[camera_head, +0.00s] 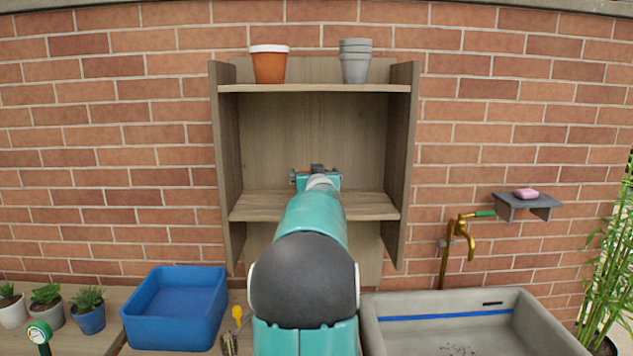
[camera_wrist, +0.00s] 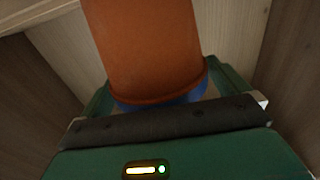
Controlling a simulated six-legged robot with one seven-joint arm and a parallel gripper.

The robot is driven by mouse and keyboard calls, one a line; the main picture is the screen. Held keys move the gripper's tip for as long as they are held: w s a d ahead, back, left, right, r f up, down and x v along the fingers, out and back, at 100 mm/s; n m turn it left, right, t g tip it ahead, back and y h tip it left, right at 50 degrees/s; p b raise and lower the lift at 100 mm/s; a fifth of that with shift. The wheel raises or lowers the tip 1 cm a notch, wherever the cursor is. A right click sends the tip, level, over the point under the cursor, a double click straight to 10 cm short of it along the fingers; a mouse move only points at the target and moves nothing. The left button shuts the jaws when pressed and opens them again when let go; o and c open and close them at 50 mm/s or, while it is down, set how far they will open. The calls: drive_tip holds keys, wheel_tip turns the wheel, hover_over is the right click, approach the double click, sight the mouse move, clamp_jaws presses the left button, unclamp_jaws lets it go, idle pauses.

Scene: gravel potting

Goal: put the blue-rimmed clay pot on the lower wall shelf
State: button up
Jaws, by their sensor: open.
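The blue-rimmed clay pot (camera_wrist: 150,50) fills the upper middle of the wrist view, its orange body up and its blue rim toward my gripper. My gripper (camera_wrist: 165,88) is open, with a green finger on each side of the pot near the rim. In the head view my gripper (camera_head: 318,178) is inside the wall shelf unit, above the lower shelf (camera_head: 372,206). My arm hides nearly all of the pot there. Wood panels surround the pot in the wrist view. I cannot tell whether its base rests on the board.
The upper shelf (camera_head: 315,88) holds a white-rimmed clay pot (camera_head: 270,66) and stacked grey pots (camera_head: 355,62). Below are a blue tub (camera_head: 176,305), small potted plants (camera_head: 47,302) and a sink (camera_head: 540,325). The lower shelf looks clear either side of my arm.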

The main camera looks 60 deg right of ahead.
drive_tip(key=v, duration=1.1)
drive_tip(key=shift+s+a, duration=0.2)
drive_tip(key=w+a+f+n+y, duration=0.1)
drive_tip(key=w+a+f+y, duration=0.2)
drive_tip(key=a, duration=0.7)
drive_tip(key=w+a+f+n+y, duration=0.2)
drive_tip(key=w+a, duration=0.3)
drive_tip(key=a, duration=0.6)
drive_tip(key=w+a+f+n+y, duration=0.1)
drive_tip(key=w+a+f+y, duration=0.2)
drive_tip(key=a, duration=0.7)
drive_tip(key=s+a+f+n+g+y, duration=0.1)
drive_tip(key=s+a+f+n+y, duration=0.1)
drive_tip(key=a, duration=0.7)
drive_tip(key=s+a+f+n+g+y, duration=0.1)
drive_tip(key=s+a+f+n+y, duration=0.2)
drive_tip(key=a, duration=0.7)
drive_tip(key=s+a+f+n+g+y, duration=0.1)
drive_tip(key=s+a+f+n+y, duration=0.1)
drive_tip(key=s+a+f, duration=0.3)
drive_tip(key=s+a, duration=0.1)
drive_tip(key=a, duration=0.3)
drive_tip(key=shift+s+a+f+n+g, duration=0.25)
drive_tip(key=shift+f+n+g, duration=0.05)
drive_tip(key=shift+n, duration=0.1)
